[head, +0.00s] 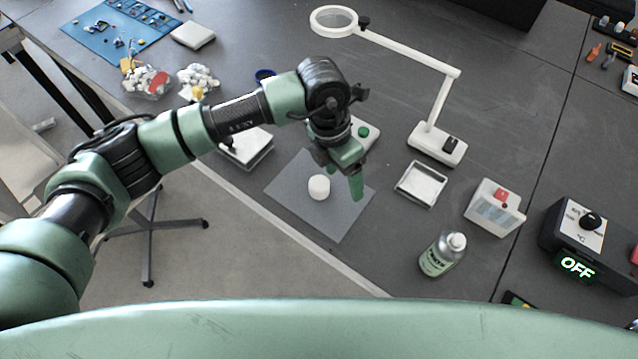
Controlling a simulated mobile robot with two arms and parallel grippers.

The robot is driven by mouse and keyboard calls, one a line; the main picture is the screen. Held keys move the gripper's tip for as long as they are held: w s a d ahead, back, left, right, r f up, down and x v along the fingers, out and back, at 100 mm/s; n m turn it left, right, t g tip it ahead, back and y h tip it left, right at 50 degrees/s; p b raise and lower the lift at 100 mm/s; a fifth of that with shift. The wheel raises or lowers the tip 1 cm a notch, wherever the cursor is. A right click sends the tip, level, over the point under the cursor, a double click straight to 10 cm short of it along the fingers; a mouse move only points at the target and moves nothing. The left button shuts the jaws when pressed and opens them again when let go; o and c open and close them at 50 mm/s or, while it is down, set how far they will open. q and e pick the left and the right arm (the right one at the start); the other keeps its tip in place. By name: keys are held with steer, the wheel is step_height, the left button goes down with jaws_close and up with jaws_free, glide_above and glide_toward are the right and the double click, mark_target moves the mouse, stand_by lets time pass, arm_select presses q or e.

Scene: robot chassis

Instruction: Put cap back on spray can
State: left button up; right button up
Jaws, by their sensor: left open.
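A small white cap (319,188) sits on the grey mat (336,222) on the table. The spray can (438,256), with a pale green label and a white top, stands upright to the right of the mat, near the front table edge. My left gripper (343,178) is open and empty, pointing down over the mat just to the right of the cap. It appears apart from the cap, though its exact height is hard to judge. My right gripper does not show.
A magnifier lamp (437,144) stands behind. Table is clear between mat and can.

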mark_target(321, 181)
arm_select(q)
steer(key=w+a, duration=0.1)
steer(key=w+a+y, duration=0.1)
steer(key=a, duration=0.1)
steer(key=a+t+y, duration=0.1)
steer(key=shift+w+a+r, duration=0.1)
steer(key=shift+w+a, duration=0.15)
steer(key=shift+w, duration=0.15)
steer(key=shift+f+p, duration=0.3)
steer(key=shift+f, duration=1)
steer(key=shift+f, duration=0.25)
steer(key=shift+w+f+p, duration=0.1)
steer(key=shift+f+p, duration=0.9)
steer(key=shift+f, duration=1.35)
